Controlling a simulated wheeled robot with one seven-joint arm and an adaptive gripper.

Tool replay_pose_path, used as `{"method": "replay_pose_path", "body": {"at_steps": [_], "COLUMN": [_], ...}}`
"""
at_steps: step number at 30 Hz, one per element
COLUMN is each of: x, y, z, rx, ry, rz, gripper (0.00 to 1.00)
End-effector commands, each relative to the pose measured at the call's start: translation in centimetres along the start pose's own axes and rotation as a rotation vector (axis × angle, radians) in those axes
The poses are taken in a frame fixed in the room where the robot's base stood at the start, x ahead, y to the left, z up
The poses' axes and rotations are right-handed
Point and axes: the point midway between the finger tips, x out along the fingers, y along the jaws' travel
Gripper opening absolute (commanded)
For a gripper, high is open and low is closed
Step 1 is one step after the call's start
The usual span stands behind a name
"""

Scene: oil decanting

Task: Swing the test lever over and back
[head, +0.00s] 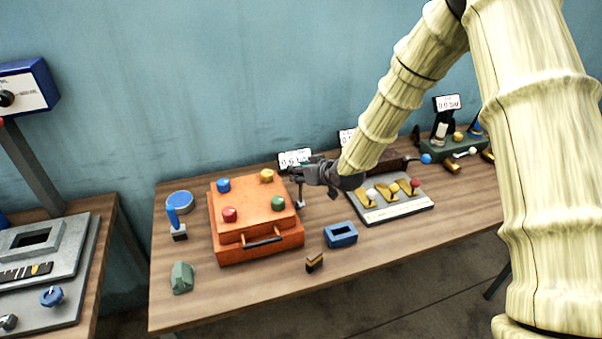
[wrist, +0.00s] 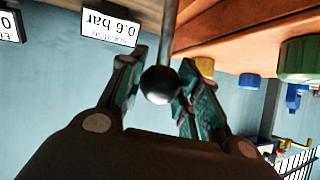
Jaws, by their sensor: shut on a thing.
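The test lever is a thin grey rod with a dark round knob (wrist: 160,85). My gripper (wrist: 158,72) has its two greenish fingers on either side of this knob, shut on it. In the head view my gripper (head: 298,173) is at the back right corner of the orange box (head: 255,235), and the lever's rod (head: 300,192) shows below it. The rod looks close to upright there. The knob is hidden by the fingers in the head view. A small display (wrist: 112,27) reading 0.6 bar stands behind the lever; it also shows in the head view (head: 294,159).
The orange box has red, blue, yellow and green knobs on top. A grey panel (head: 400,212) with small yellow levers lies to the right. A blue block (head: 341,235), a brown block (head: 314,262) and a green block (head: 182,277) lie near the front. The wall is close behind.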

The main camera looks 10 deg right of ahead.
Motion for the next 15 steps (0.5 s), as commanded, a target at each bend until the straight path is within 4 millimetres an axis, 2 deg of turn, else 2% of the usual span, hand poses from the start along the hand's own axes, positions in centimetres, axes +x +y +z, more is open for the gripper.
{"method": "replay_pose_path", "body": {"at_steps": [3,4,7,15], "x": [-0.01,-0.01,-0.01,-0.01], "y": [0.23,0.23,0.21,0.08], "z": [-0.3,-0.3,-0.27,-0.1], "rx": [0.0,0.0,0.0,0.0], "ry": [0.006,0.006,0.005,0.002], "rz": [0.003,0.003,0.003,0.001], "gripper": [0.0,0.36,0.55,0.56]}}
